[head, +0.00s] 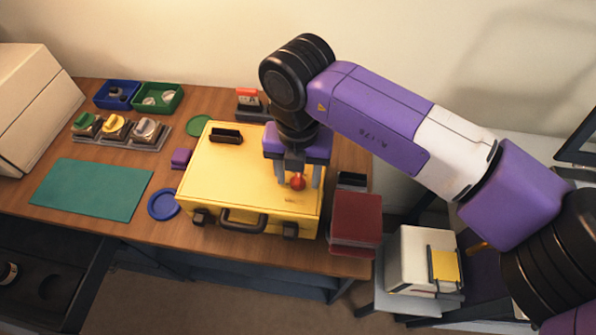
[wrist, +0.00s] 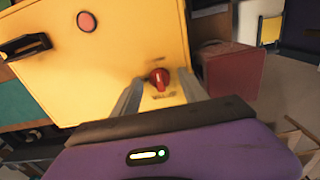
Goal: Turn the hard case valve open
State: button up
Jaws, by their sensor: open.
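The yellow hard case (head: 222,175) lies shut on the wooden table, its black handle (head: 243,221) toward the front edge. A red valve knob (head: 297,182) sits on the right part of its lid. In the wrist view the red valve (wrist: 159,79) shows between and beyond the finger ends, with faint marks on the lid below it. My gripper (head: 299,183) is over the right side of the case, pointing down. Its two grey fingers are open, one on each side of the valve. I cannot tell whether they touch it.
A dark red box (head: 355,220) stands close to the right of the case. A green mat (head: 92,188), a blue ring-like disc (head: 163,204) and a purple block (head: 181,158) lie to its left. Blue (head: 103,95) and green (head: 140,97) bins stand at the back left.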

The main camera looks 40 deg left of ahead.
grip_shut()
jog(key=shift+f, duration=0.1)
dwell(0.3)
jog(key=n+b, duration=0.3)
jog(key=shift+f+n, duration=0.1)
jog(key=shift+n, duration=0.3)
jog(key=n+b, duration=0.3)
jog(key=n, duration=0.2)
jog(key=shift+n+b, duration=0.3)
jog(key=n+b, duration=0.2)
jog(key=n, duration=0.2)
jog(key=shift+n+b, duration=0.6)
jog(key=shift+n, duration=1.5)
jog(key=shift+r+n, duration=0.2)
jog(key=shift+n, duration=0.1)
